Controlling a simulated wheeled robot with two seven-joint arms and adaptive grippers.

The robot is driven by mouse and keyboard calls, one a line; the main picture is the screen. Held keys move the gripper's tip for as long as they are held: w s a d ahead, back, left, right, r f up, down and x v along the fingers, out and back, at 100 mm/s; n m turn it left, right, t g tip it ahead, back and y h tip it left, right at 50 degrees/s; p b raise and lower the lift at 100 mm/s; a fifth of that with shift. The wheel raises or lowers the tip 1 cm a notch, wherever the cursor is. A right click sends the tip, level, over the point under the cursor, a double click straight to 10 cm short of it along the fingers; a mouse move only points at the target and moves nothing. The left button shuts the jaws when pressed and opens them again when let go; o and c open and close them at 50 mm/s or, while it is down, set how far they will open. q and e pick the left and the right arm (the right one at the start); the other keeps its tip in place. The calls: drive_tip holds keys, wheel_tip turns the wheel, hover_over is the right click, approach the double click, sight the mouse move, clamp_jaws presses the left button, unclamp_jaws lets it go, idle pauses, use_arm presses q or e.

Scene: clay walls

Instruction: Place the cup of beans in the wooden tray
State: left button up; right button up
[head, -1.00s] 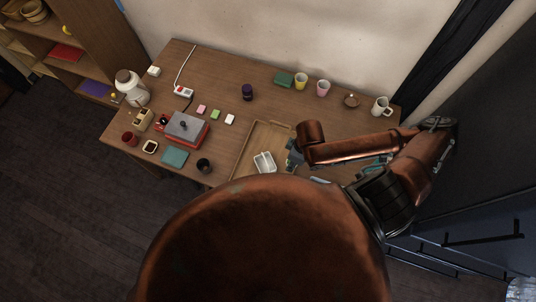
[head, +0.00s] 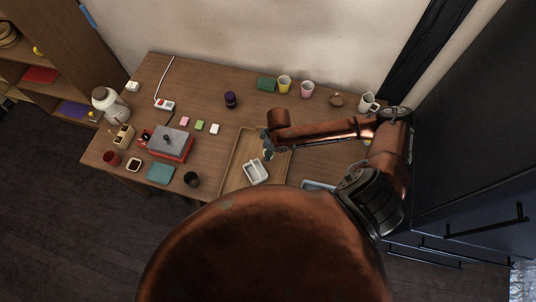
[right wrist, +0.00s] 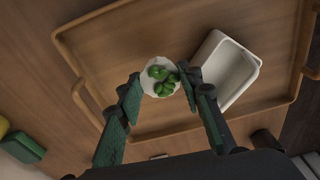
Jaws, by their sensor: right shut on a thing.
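The cup of beans (right wrist: 160,76) is a small white round cup with green beans in it. My right gripper (right wrist: 160,88) is shut on it, with one finger on each side. The wooden tray (right wrist: 182,133) lies below, and in the right wrist view the cup is over its inside, beside a white rectangular container (right wrist: 229,70). I cannot tell whether the cup touches the tray floor. In the head view my right gripper (head: 267,147) is over the right part of the tray (head: 235,163), just behind the white container (head: 256,172). My left gripper is not in view.
A dark cup (head: 191,179) stands left of the tray. A yellow cup (head: 284,84), a pink cup (head: 307,89) and a white mug (head: 368,102) stand near the wall. A red and grey machine (head: 170,145) is at left. The tray's left part looks clear.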

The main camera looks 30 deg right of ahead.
drive_tip(key=shift+w+f, duration=0.4)
drive_tip(key=shift+f, duration=1.6)
drive_tip(key=shift+f, duration=0.1)
drive_tip(key=o, duration=0.9)
drive_tip(key=shift+o, duration=0.2)
drive_tip(key=r, duration=0.8)
drive_tip(key=s+d+r+p, duration=0.1)
drive_tip(key=r, duration=0.3)
drive_tip(key=shift+r, duration=0.1)
